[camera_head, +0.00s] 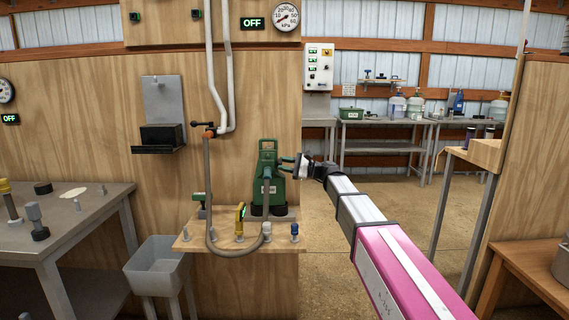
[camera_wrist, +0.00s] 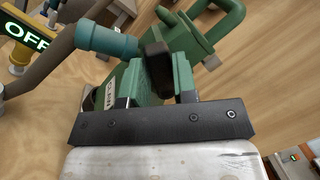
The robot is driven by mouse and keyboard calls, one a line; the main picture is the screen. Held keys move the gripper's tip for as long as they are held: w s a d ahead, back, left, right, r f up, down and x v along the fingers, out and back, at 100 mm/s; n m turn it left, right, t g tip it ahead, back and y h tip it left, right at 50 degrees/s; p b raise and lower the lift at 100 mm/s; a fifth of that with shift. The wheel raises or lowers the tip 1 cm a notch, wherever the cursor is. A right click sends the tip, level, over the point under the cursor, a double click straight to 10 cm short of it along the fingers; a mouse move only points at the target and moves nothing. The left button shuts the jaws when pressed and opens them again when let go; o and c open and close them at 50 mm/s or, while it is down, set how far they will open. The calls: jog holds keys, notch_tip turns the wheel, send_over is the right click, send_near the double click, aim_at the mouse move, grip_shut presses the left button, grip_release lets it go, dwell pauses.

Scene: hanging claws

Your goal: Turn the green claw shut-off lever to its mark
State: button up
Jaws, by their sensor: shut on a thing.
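The green claw (camera_head: 267,185) stands upright on a small wooden shelf against the plywood wall; its green body also shows in the wrist view (camera_wrist: 205,35). My gripper (camera_head: 287,165) reaches it from the right at its upper part. In the wrist view, a dark lever (camera_wrist: 156,62) lies between the fingers of my gripper (camera_wrist: 157,85), and the jaws are shut on it. A blue-green tube stub (camera_wrist: 105,40) sticks out just left of the lever. The mark for the lever cannot be made out; the fingers and lever cover part of the body.
A yellow device (camera_head: 240,219) with a lit screen stands left of the claw, and its screen reads OFF in the wrist view. A grey hose (camera_head: 209,190) loops down around the shelf (camera_head: 220,243). A grey bin (camera_head: 155,267) stands lower left. Open floor lies to the right.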

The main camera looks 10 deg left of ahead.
jog(key=shift+s+f+n+g, duration=0.1)
jog(key=shift+f+n+g, duration=0.3)
jog(key=shift+n, duration=1)
jog(key=shift+s+f+n+g, duration=0.1)
jog(key=shift+f+n+g, duration=0.3)
jog(key=shift+n, duration=1)
jog(key=shift+f+n+g, duration=0.3)
jog(key=shift+n+g, duration=0.1)
jog(key=shift+n, duration=1)
jog(key=o, duration=0.9)
jog(key=shift+d, duration=0.15)
jog(key=v, duration=1)
jog(key=shift+d+f, duration=0.15)
jog(key=shift+d, duration=0.15)
jog(key=shift+w, duration=0.1)
